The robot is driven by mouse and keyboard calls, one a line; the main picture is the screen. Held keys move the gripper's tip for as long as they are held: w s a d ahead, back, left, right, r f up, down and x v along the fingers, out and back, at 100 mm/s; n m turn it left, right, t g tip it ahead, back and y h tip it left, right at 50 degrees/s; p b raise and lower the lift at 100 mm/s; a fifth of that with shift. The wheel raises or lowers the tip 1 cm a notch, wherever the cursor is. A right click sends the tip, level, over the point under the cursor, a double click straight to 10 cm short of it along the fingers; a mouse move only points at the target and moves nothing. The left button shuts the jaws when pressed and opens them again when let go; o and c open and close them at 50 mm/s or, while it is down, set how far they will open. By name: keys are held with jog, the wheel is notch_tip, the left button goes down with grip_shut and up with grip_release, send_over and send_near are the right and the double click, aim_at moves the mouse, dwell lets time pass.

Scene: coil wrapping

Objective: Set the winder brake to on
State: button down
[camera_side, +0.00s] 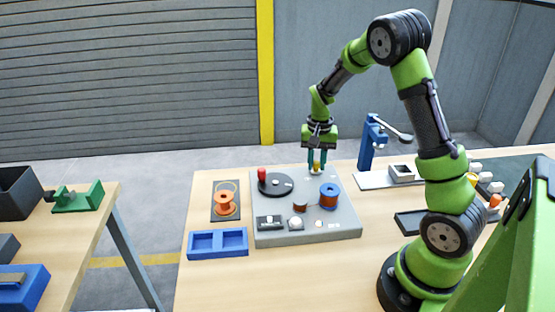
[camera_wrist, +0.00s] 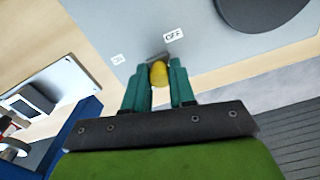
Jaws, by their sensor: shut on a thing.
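The winder is a grey panel (camera_side: 345,228) on the wooden table, and its edge also shows in the wrist view (camera_wrist: 195,60). The brake lever has a yellow knob (camera_wrist: 158,73) with a short grey piece beside it. An OFF label (camera_wrist: 174,36) lies close by the lever; a second small label (camera_wrist: 117,58), probably ON, lies further left. In the side view the yellow knob (camera_side: 316,168) is at the panel's back edge. My gripper (camera_wrist: 158,80) is shut on the yellow knob, which shows between its teal fingers. The lever's pivot is mostly hidden.
On the panel are a dark disc (camera_side: 276,184) with a red handle (camera_side: 262,174) and a blue spool (camera_side: 330,195). An orange spool (camera_side: 225,203) and a blue tray (camera_side: 233,240) are at left. A blue stand (camera_side: 367,145) rises right of my gripper.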

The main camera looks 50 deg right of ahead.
aim_at(326, 172)
jog(key=shift+s+d, duration=1.15)
jog(key=shift+s, duration=0.05)
jog(key=c, duration=0.9)
grip_release()
jog(key=shift+c, duration=0.2)
jog(key=shift+w, duration=0.1)
jog(key=shift+r, duration=0.3)
notch_tip(326, 172, up, 16)
jog(key=shift+r, duration=0.2)
